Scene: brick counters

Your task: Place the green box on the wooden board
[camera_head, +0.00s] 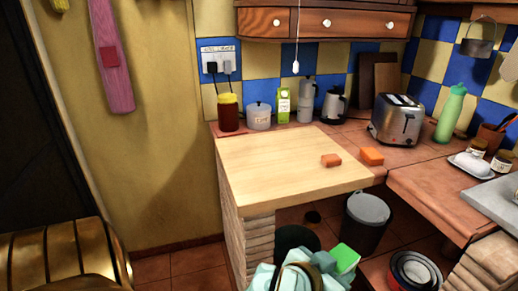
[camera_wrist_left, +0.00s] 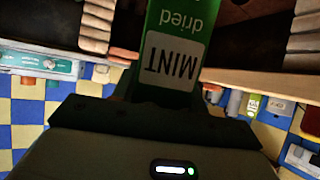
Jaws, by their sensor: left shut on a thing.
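The green box (camera_head: 345,258) is at the bottom of the head view, below the front edge of the wooden board. My right gripper is in neither view.
A jar (camera_head: 229,113), white canister (camera_head: 259,117), green carton (camera_head: 283,106) and toaster (camera_head: 398,120) stand behind. A grey bin (camera_head: 367,220) is below the counter.

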